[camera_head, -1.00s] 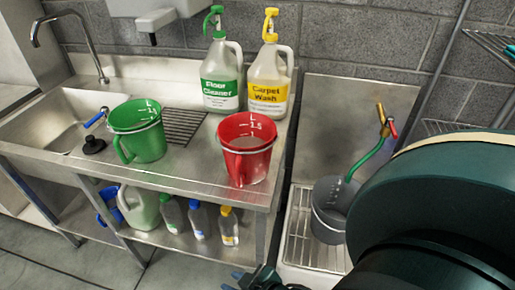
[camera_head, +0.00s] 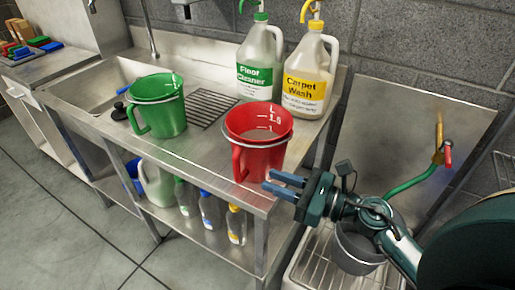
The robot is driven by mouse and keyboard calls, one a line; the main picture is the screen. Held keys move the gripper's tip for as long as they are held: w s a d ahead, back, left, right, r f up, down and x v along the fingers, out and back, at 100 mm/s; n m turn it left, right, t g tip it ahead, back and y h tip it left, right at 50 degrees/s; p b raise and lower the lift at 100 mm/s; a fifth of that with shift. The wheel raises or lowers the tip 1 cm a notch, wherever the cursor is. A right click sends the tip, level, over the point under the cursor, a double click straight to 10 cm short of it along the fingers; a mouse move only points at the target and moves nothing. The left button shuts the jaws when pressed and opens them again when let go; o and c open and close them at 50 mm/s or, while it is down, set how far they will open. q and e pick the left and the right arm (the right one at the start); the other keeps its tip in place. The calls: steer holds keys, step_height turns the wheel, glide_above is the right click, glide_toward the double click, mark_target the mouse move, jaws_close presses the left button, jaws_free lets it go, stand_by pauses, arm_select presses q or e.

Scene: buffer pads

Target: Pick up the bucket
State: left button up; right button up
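A red bucket (camera_head: 262,158) with measuring marks and a handle on its left stands upright on the steel counter's near right corner. A green bucket (camera_head: 160,108) stands upright further left on the counter. A grey bucket (camera_head: 352,248) sits in the low floor sink at the right under a green hose, partly hidden by my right arm. My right gripper (camera_head: 268,181) is in front of the counter's right edge, close to the red bucket's lower right in the picture. Its two blue fingers point left, apart with nothing between them. Whether it touches the red bucket cannot be told. My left gripper is out of view.
Floor cleaner (camera_head: 259,62) and carpet wash (camera_head: 306,75) jugs stand behind the red bucket. Several bottles are on the shelf below the counter (camera_head: 200,150). A brass tap (camera_head: 438,157) with a red lever is at the right. Floor at the left is clear.

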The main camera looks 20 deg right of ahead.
mark_target(238, 180)
steer(key=p+x, duration=0.1)
steer(key=x, duration=0.3)
steer(key=shift+w+a, duration=0.3)
steer(key=p+x, duration=0.1)
steer(key=x, duration=0.3)
steer(key=shift+a+r+p, duration=0.1)
steer(key=shift+a+p, duration=0.05)
steer(key=shift+p, duration=0.2)
steer(key=shift+w+a, duration=0.3)
steer(key=shift+w, duration=0.1)
jaws_close()
steer(key=shift+f, duration=0.2)
steer(key=shift+r, duration=0.2)
